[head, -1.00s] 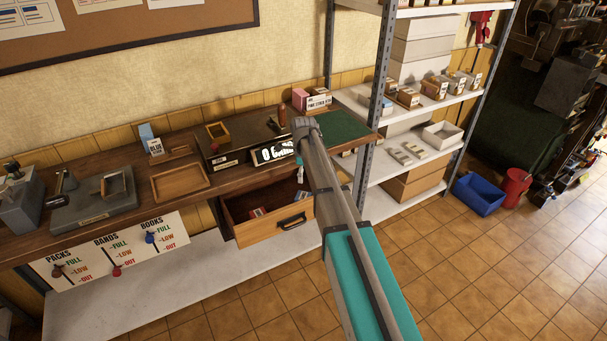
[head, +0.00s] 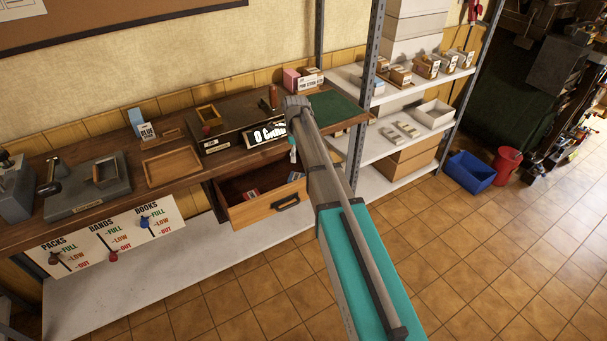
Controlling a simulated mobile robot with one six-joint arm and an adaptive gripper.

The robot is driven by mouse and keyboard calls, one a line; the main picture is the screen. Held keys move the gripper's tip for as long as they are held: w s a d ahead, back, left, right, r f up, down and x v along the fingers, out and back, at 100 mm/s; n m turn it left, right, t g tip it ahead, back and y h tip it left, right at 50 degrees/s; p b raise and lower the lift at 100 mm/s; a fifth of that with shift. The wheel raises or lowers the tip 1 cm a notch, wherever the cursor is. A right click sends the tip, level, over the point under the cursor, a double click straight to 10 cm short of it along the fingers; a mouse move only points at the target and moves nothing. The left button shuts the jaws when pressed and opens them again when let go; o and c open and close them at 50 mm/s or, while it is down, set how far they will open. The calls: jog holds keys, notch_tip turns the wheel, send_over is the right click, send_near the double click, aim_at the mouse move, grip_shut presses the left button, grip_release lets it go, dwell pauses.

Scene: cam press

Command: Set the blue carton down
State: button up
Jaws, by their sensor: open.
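A light blue upright block (head: 135,117), which may be the blue carton, stands at the back of the wooden bench (head: 95,140), behind a small card that reads BLUE. My arm reaches up from the lower right, its far joint over the right part of the bench. An open drawer (head: 263,210) under the bench holds small reddish and bluish packs (head: 250,195).
A shallow wooden tray (head: 171,164) and a grey block device (head: 90,190) sit on the bench. A green mat (head: 335,108) lies at its right end. Shelves (head: 400,150) with boxes stand to the right. A blue bin (head: 470,171) and red bucket (head: 507,163) are on the floor.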

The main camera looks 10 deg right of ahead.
jog(key=s+n, duration=2.3)
jog(key=s, duration=0.5)
jog(key=shift+s+a, duration=0.15)
